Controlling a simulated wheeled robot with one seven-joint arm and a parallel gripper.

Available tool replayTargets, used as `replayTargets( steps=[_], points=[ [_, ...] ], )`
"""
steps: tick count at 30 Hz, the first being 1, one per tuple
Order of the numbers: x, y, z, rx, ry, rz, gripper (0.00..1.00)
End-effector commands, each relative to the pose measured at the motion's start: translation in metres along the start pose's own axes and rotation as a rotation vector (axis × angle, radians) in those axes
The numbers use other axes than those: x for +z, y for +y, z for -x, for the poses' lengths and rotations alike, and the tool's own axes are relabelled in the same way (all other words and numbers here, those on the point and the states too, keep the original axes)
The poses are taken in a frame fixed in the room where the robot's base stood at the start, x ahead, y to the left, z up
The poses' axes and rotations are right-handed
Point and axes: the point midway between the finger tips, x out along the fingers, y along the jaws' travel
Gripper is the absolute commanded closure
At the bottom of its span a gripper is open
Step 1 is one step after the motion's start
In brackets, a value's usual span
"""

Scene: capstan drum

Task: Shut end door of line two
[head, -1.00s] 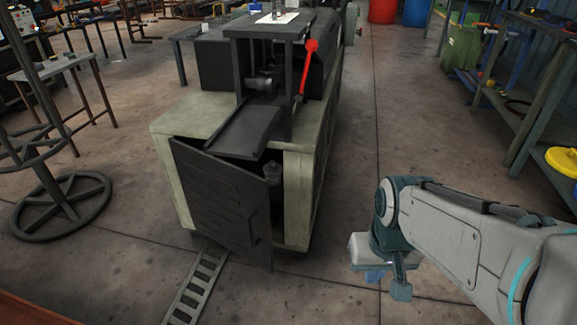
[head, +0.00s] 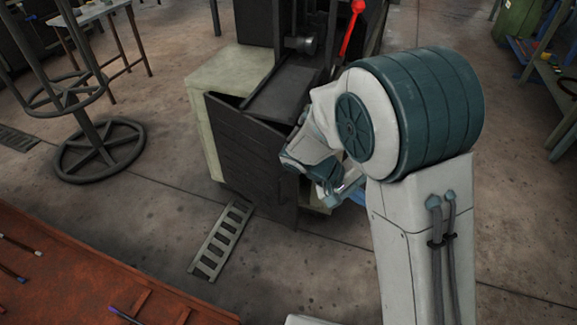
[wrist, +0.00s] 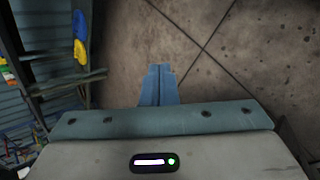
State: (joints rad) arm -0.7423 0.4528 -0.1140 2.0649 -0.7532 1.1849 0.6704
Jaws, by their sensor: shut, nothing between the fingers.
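The end door (head: 245,155) is a dark grey slatted panel on the near end of the pale green machine (head: 232,75). It stands ajar, with a gap at its top and its right edge swung out toward me. My gripper (head: 357,197) is to the right of the door's free edge, partly hidden by my arm. In the wrist view its blue fingers (wrist: 158,84) are together and empty over bare floor. I cannot tell whether any part of my wrist touches the door. The door's handle is hidden behind my arm.
A slotted floor grating (head: 221,240) lies in front of the door. A round-based stand (head: 98,150) is at left, and a red-brown bench (head: 90,275) fills the lower left. A red lever (head: 351,27) rises above the machine. A shelf (wrist: 60,80) shows in the wrist view.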

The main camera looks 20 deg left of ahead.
Motion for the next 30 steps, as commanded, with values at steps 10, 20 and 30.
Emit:
replayTargets(
  steps=[10, 20, 30],
  points=[
    [-0.086, -0.107, 0.068, 0.497, 0.352, 0.095, 1.0],
    [-0.11, -0.215, 0.127, 0.758, 0.751, 0.114, 1.0],
    [-0.126, -0.223, 0.126, 0.789, 0.826, 0.112, 1.0]
  ],
)
